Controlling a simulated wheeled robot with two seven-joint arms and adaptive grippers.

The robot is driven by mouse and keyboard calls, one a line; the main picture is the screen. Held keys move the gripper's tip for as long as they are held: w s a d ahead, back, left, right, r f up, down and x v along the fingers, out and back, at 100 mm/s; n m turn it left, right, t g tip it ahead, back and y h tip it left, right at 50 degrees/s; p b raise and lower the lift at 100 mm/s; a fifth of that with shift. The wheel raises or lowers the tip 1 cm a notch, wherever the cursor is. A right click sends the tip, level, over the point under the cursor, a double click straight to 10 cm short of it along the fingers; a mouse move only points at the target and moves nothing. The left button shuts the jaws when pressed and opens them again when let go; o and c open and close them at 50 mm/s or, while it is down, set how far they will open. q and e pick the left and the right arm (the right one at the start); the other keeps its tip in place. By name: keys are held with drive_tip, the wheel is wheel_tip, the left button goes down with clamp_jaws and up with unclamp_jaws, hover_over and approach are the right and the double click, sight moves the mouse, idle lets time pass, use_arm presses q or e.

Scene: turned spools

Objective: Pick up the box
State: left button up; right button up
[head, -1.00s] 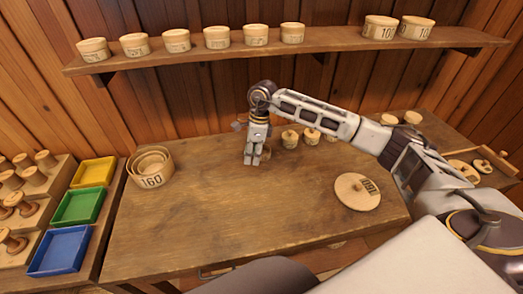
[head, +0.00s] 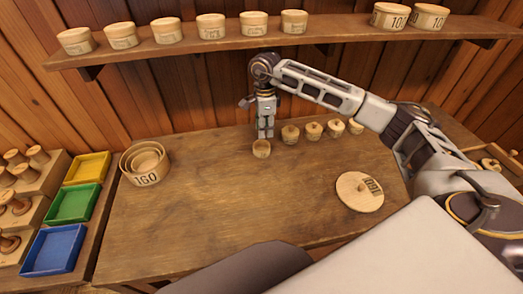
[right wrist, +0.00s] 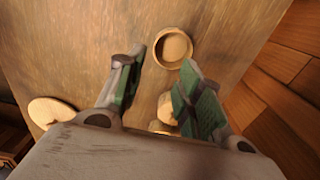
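A small open round wooden box (head: 261,149) stands on the workbench, in front of the left end of a row of small lidded boxes. In the right wrist view the open box (right wrist: 173,48) lies just beyond the fingertips, its hollow facing the camera. My right gripper (head: 265,136) points down just above and behind it in the head view. Its two green-padded fingers (right wrist: 162,65) are spread, with nothing held between them. A lidded box (right wrist: 167,108) shows lower between the fingers. My left gripper is out of view.
Nested round boxes marked 160 (head: 146,180) stand at the bench's left. A round lid marked 160 (head: 358,192) lies at the right. Lidded boxes (head: 313,131) line the back. A shelf (head: 180,50) hangs above. The bench middle is clear.

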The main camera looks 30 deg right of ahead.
drive_tip(key=p, duration=0.1)
hover_over(263, 156)
drive_tip(key=shift+w+d+f, duration=0.15)
drive_tip(key=shift+f, duration=0.95)
drive_tip(key=shift+w+d+f, duration=0.1)
drive_tip(key=shift+w+f, duration=0.05)
drive_tip(key=shift+f, duration=0.9)
drive_tip(key=shift+w+d+f, duration=0.15)
drive_tip(key=shift+f, duration=0.95)
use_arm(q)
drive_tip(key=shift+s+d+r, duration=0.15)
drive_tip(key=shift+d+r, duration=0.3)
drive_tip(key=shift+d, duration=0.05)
use_arm(e)
drive_tip(key=shift+f, duration=0.15)
drive_tip(key=shift+f, duration=0.15)
drive_tip(key=shift+s+a+f, duration=0.1)
drive_tip(key=shift+a+f, duration=0.05)
drive_tip(key=shift+f, duration=0.4)
wheel_tip(263, 156, down, 3)
drive_tip(key=shift+s+a+r+p, duration=0.1)
drive_tip(key=shift+p, duration=0.45)
drive_tip(key=shift+f, duration=0.5)
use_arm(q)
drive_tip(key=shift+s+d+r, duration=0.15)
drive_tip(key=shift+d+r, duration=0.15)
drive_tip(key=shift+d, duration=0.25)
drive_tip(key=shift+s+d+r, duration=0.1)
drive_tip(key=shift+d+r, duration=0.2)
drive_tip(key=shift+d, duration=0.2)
